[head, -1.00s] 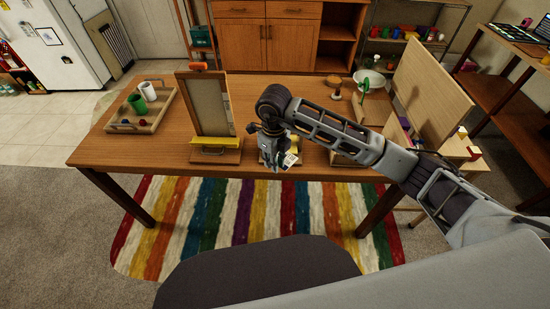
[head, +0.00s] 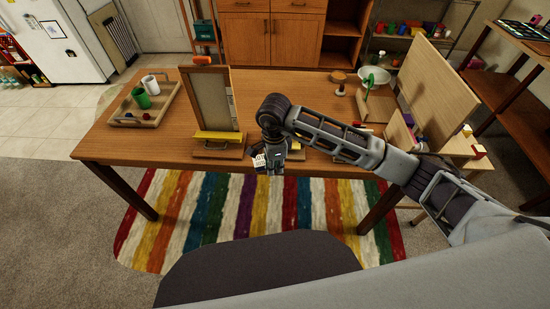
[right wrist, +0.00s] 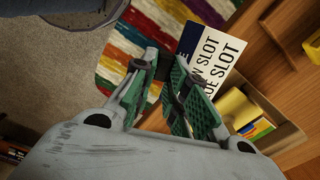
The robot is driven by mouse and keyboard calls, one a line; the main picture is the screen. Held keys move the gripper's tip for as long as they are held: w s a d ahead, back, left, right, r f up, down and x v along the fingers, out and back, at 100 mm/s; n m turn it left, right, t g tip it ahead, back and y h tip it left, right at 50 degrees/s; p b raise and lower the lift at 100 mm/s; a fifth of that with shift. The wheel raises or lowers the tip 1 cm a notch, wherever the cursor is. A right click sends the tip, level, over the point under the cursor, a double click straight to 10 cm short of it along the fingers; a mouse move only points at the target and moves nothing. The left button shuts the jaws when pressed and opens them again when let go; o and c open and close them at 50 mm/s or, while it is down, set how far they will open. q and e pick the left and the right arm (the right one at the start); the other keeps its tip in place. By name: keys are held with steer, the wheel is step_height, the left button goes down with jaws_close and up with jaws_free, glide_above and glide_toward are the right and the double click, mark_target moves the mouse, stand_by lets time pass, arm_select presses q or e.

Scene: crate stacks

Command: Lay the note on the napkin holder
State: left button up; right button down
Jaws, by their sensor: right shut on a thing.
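The note is a white card with dark lettering and a dark blue edge, seen at the front edge of the table in the head view (head: 259,161). It shows large at the fingertips in the right wrist view (right wrist: 215,58), with the word "SLOT" readable. My right gripper (head: 271,162) is shut on it and holds it above the table's front edge. A wooden holder with a yellow piece, perhaps the napkin holder, lies beside the gripper in the right wrist view (right wrist: 283,132); in the head view my arm partly hides it. My left gripper is not in view.
An upright board (head: 209,100) with a yellow ledge stands left of my gripper. A wooden tray (head: 152,120) with cups is at the far left. A tall wooden panel (head: 432,88) and a white bowl (head: 374,76) are at the right. The table's middle (head: 262,85) is clear.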

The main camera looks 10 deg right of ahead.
steer(key=n, duration=0.2)
steer(key=f+n, duration=0.1)
steer(key=n, duration=0.1)
steer(key=shift+s+a, duration=0.15)
steer(key=shift+s, duration=0.15)
steer(key=d+f+n, duration=0.3)
steer(key=d+n, duration=0.3)
steer(key=d, duration=0.1)
steer(key=d+f+n, duration=0.2)
steer(key=d+n, duration=0.5)
steer(key=shift+s+f, duration=0.2)
steer(key=shift+f, duration=0.2)
